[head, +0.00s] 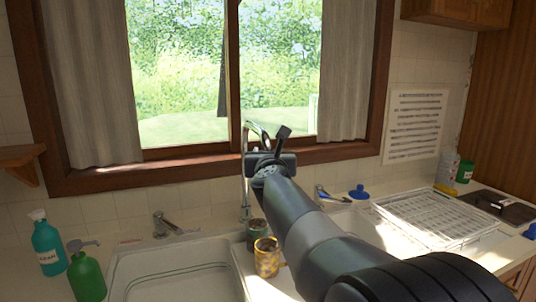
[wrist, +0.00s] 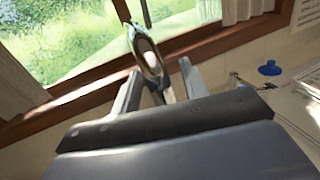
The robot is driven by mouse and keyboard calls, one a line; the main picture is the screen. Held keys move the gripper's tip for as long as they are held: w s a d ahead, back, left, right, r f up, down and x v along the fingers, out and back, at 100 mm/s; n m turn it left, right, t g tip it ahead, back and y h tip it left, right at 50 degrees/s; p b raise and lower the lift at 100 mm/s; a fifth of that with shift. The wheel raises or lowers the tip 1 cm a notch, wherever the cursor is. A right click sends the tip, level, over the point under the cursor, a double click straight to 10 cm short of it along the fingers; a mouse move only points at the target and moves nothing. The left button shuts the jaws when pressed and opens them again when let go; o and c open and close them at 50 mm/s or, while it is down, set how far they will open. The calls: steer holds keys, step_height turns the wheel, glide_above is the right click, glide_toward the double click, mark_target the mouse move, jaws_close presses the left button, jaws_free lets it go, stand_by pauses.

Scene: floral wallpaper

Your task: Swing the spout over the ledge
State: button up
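The chrome spout (head: 246,188) rises from the back of the sink and arches up in front of the window. Its upper part is partly hidden behind my gripper (head: 272,146) in the head view. In the wrist view the curved spout (wrist: 148,55) stands between the two fingers of my gripper (wrist: 160,72). The fingers are spread, with gaps visible on both sides of the spout. Whether a finger touches it I cannot tell. The wooden window ledge (head: 130,172) runs behind the spout. The sink's near part is partly hidden by my arm.
A white sink basin (head: 175,275) lies at the left. Two mugs, one dark (head: 256,232) and one yellow patterned (head: 266,257), stand beside it below my arm. Tap handles (head: 172,226) flank the spout. Green (head: 86,275) and teal (head: 48,247) bottles stand left; a dish rack (head: 435,215) lies right.

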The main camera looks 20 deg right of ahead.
steer(key=shift+s, duration=0.1)
steer(key=v, duration=1)
steer(key=shift+s+p, duration=0.25)
steer(key=shift+p, duration=0.1)
steer(key=shift+a, duration=0.15)
steer(key=x, duration=1.1)
steer(key=shift+b, duration=0.35)
steer(key=shift+a, duration=0.1)
steer(key=shift+f, duration=0.1)
